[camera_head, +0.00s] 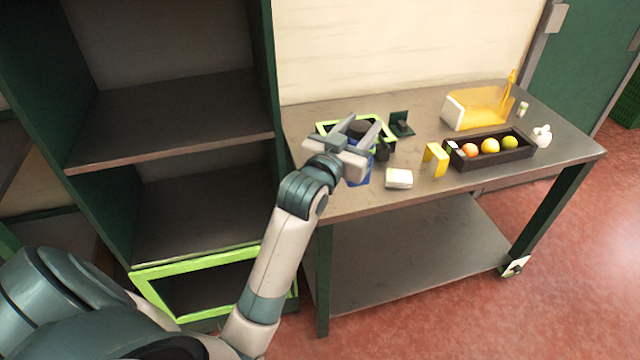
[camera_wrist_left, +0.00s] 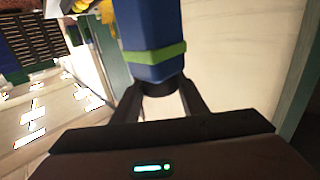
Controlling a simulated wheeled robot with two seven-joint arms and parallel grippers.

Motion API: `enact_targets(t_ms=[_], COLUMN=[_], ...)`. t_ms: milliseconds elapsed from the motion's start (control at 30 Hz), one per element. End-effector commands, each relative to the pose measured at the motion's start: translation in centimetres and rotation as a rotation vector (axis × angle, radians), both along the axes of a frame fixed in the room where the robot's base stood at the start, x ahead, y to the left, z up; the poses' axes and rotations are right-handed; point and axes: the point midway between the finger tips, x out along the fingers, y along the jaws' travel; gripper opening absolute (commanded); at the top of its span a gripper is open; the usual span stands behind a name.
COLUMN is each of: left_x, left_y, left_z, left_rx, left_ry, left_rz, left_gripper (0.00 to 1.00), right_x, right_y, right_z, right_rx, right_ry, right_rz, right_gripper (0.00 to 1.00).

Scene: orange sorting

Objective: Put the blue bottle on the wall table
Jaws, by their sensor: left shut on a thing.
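My left gripper (camera_head: 357,132) is shut on the dark cap of the blue bottle (camera_head: 363,175), over the left end of the grey wall table (camera_head: 440,190). The bottle is mostly hidden behind the gripper in the head view. In the left wrist view the blue bottle (camera_wrist_left: 152,25) shows a green band, with its dark neck between the fingers (camera_wrist_left: 165,95). I cannot tell whether its base touches the table. My right gripper is not in view.
A green-rimmed tray (camera_head: 328,126) lies behind the gripper. A white box (camera_head: 399,179), a yellow bracket (camera_head: 436,158), a dark crate (camera_head: 524,152) of fruit and a transparent orange bin (camera_head: 485,105) stand further right. A shelf unit (camera_head: 170,160) stands left of the table.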

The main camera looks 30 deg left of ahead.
Motion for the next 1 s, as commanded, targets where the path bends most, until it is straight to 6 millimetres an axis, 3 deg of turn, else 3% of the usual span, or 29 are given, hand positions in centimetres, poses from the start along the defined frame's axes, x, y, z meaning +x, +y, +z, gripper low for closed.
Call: enact_targets(t_ms=[167, 633, 1000], left_x=[0.9, 1.1, 2.2], left_y=[1.1, 1.9, 7.9], left_z=[1.0, 0.6, -3.0], left_rx=[-0.004, -0.003, -0.001], left_ry=[-0.002, 0.000, 0.003], left_rz=[0.009, 0.009, 0.011], left_gripper=[0.00, 0.00, 0.00], right_x=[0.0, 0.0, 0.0], right_y=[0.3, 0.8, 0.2], right_z=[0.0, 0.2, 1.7], right_rx=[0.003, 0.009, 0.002], right_ry=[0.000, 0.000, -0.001], right_rz=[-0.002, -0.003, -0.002], right_gripper=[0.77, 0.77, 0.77])
